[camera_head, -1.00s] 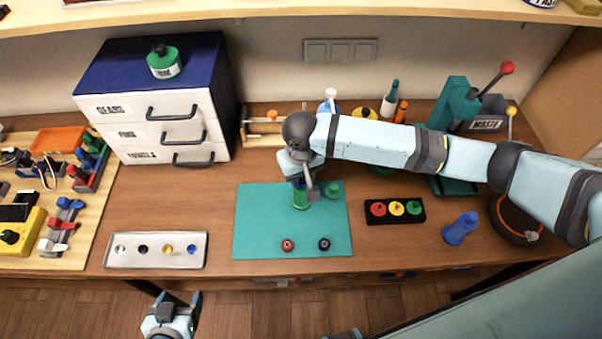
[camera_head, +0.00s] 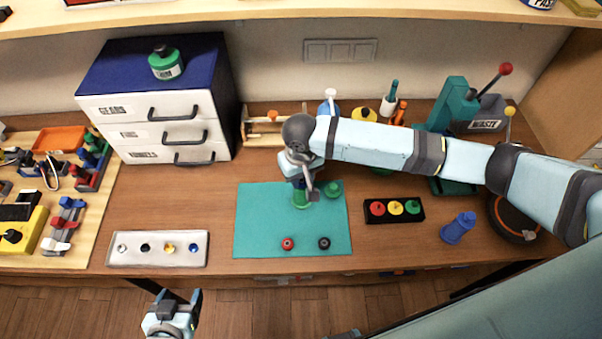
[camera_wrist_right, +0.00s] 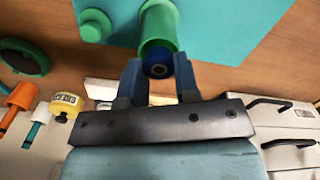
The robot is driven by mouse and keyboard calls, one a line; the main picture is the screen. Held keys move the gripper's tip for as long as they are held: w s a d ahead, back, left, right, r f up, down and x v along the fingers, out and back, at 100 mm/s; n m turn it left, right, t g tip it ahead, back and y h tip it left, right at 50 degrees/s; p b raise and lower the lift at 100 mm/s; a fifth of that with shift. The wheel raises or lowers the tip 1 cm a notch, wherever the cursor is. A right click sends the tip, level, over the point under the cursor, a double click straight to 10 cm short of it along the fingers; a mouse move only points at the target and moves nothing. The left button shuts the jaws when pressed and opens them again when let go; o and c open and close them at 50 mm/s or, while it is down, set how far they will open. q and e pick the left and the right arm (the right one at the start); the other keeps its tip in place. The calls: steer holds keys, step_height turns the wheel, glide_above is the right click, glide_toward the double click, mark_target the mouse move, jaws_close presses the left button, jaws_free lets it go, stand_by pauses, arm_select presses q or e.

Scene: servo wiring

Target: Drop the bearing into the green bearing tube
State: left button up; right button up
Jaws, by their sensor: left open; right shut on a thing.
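The green bearing tube (camera_head: 300,203) stands on the teal mat (camera_head: 262,225), partly hidden by my right gripper (camera_head: 309,191). In the right wrist view the tube (camera_wrist_right: 158,28) shows beyond my gripper's fingertips (camera_wrist_right: 158,78). My right gripper is shut on the bearing (camera_wrist_right: 158,70), a dark blue ring with a dark centre, held right at the tube's near end. I cannot tell whether it touches the tube or is partly inside. My left gripper (camera_head: 180,299) is open and empty in front of the table's front edge.
A pale tray (camera_head: 120,262) with several small round parts lies left of the mat. A red part (camera_head: 288,243) and a dark part (camera_head: 324,243) sit on the mat's front. A black button block (camera_head: 372,217) and a blue part (camera_head: 458,228) stand to the right.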

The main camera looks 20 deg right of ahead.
stand_by(0.4)
steer(key=o, duration=1.5)
steer(key=shift+r+p, duration=1.35)
steer(key=shift+p, duration=0.25)
steer(key=shift+r, duration=2.15)
